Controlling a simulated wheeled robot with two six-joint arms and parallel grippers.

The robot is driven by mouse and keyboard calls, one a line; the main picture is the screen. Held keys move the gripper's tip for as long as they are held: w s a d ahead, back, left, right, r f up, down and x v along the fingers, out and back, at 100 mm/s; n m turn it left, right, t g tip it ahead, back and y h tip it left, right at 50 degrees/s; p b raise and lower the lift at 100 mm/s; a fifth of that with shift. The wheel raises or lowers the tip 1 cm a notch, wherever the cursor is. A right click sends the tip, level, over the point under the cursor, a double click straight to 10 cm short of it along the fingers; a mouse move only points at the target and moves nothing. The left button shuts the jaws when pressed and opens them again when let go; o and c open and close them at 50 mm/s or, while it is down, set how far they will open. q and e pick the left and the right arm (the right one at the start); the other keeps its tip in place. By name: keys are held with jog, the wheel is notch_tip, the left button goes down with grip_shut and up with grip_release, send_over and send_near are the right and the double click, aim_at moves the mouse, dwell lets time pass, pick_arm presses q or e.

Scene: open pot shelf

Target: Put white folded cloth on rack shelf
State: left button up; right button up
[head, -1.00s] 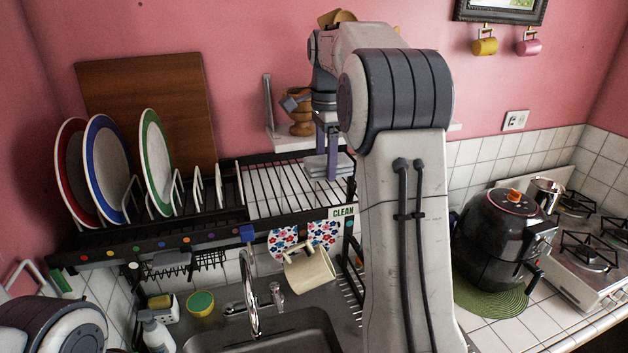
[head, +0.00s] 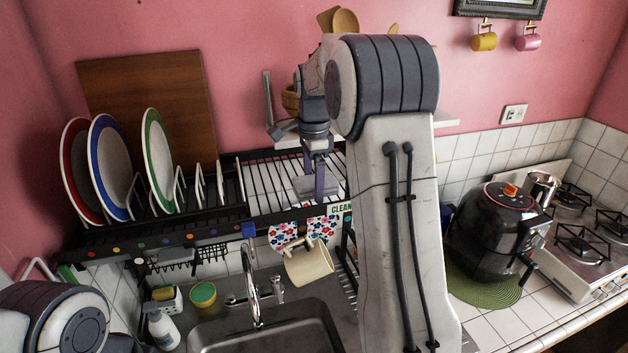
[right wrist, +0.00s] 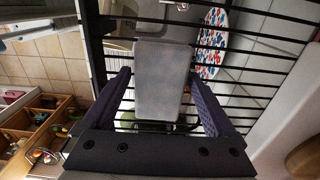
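The white folded cloth (head: 309,188) is a small pale block over the right part of the rack shelf (head: 265,192), close to its front edge. I cannot tell whether the cloth touches the bars. My left gripper is out of view; only part of my left arm shows at the lower left.
Several plates (head: 157,160) stand upright on the rack's left part. A cream mug (head: 309,265) and a flowered cloth (head: 290,235) hang under the front edge. A sink and faucet (head: 250,285) lie below. The shelf's barred right part is otherwise clear.

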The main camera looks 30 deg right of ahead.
aim_at(313, 180)
jog(key=shift+r, duration=0.1)
jog(key=shift+r+b, duration=0.3)
jog(key=shift+r, duration=0.25)
notch_tip(313, 180, up, 11)
jog(key=b, duration=0.2)
jog(key=s+a+f+n, duration=0.35)
jog(key=a+n, duration=0.35)
jog(key=a, duration=0.4)
jog(key=s+a+f+n, duration=0.35)
jog(key=a+n, duration=0.25)
jog(key=a, duration=0.4)
jog(key=s+a+f+n, duration=0.3)
jog(key=s+f+n, duration=0.3)
jog(key=s, duration=0.4)
jog(key=s+a+f+n+y, duration=0.1)
jog(key=s+a+f+n, duration=0.3)
jog(key=s+f+n, duration=0.3)
jog(key=s+n, duration=0.2)
jog(key=s, duration=0.2)
jog(key=shift+a, duration=0.3)
jog(key=shift+s, duration=0.1)
